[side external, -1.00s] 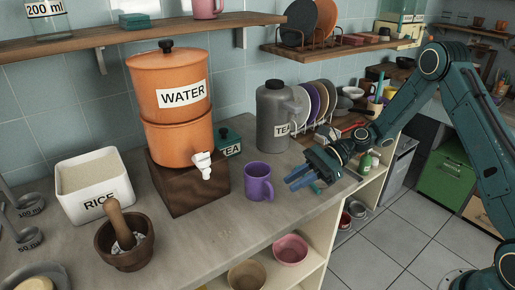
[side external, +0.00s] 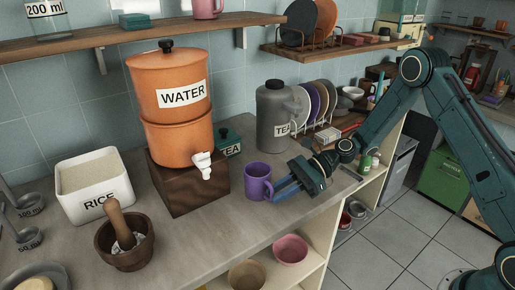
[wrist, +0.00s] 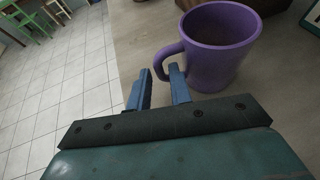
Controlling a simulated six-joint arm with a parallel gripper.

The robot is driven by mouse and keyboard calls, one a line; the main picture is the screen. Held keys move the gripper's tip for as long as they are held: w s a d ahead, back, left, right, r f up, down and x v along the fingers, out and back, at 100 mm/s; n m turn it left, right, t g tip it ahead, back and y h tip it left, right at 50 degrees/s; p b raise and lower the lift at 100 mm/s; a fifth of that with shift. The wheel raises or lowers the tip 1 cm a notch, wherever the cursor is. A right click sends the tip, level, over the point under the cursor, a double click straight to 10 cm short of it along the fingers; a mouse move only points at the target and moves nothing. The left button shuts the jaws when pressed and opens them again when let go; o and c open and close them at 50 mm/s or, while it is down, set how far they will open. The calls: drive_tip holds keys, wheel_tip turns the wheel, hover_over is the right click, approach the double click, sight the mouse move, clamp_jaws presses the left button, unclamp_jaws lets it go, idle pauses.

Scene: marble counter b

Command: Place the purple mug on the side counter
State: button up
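The purple mug (side external: 257,183) stands upright on the counter (side external: 200,232), just right of the wooden block under the orange water dispenser. Its handle points toward my gripper (side external: 279,190). In the wrist view the mug (wrist: 218,50) fills the upper right, and its handle (wrist: 166,62) is just ahead of my fingertips. My gripper (wrist: 159,76) is open, with its two blue fingers apart and a gap between them. The right finger is close to the mug's wall and handle; I cannot tell whether it touches.
The orange water dispenser (side external: 172,105) on its wooden block (side external: 190,186) stands left of the mug. A grey tea jug (side external: 272,120) and a plate rack (side external: 318,110) stand behind. The counter's front edge is close to my gripper, with shelf bowls (side external: 290,249) below.

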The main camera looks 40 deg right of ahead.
clamp_jaws()
drive_tip(key=shift+r, duration=0.35)
idle(0.5)
wheel_tip(320, 180, up, 19)
drive_tip(key=shift+r, duration=0.15)
idle(1.6)
idle(0.8)
